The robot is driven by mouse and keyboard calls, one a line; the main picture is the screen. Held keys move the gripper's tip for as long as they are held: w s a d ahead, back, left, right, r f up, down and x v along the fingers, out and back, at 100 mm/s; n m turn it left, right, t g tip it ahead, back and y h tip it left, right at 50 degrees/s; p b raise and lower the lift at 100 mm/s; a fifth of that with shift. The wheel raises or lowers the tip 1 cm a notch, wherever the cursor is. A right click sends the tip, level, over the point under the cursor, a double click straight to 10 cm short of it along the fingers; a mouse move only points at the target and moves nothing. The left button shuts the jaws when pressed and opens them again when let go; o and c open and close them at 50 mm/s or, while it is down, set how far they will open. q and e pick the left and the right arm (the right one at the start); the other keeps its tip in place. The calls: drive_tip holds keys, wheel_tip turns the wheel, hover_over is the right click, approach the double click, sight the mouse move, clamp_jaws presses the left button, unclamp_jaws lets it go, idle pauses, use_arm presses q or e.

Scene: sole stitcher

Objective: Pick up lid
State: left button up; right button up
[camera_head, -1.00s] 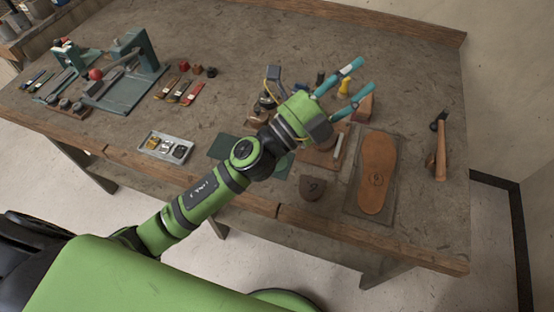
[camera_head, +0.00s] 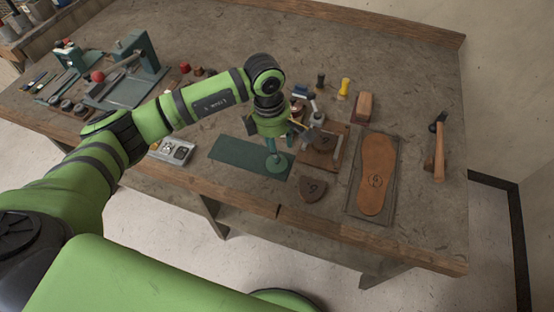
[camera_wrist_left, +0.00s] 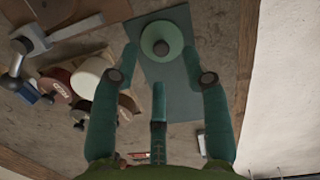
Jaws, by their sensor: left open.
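The lid (camera_head: 277,164) is a small green disc on the dark green mat (camera_head: 230,150). In the left wrist view it looks like a pale green disc (camera_wrist_left: 147,36) with a dark round knob in its middle. My left gripper (camera_head: 271,150) points down just above the lid. In the left wrist view its open teal fingers (camera_wrist_left: 165,65) are apart, and the lid lies beyond their tips, between them. No contact shows. My right gripper is in neither view.
Jars and tins crowd beside the gripper, one a cream cylinder (camera_wrist_left: 92,77). A heel piece (camera_head: 312,190), a sole (camera_head: 376,175) and a hammer (camera_head: 438,145) lie to the right. A metal tray (camera_head: 177,151) is to the left. The table's front edge is close.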

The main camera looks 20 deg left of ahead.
use_arm(q)
drive_tip(key=f, duration=0.1)
drive_tip(key=f+p, duration=0.1)
drive_tip(key=f, duration=0.1)
drive_tip(key=f+p, duration=0.1)
drive_tip(key=shift+w+a+f, duration=0.1)
drive_tip(key=shift+a+f, duration=0.15)
drive_tip(key=shift+f+p, duration=0.3)
drive_tip(key=shift+f, duration=0.2)
drive_tip(key=c, duration=0.9)
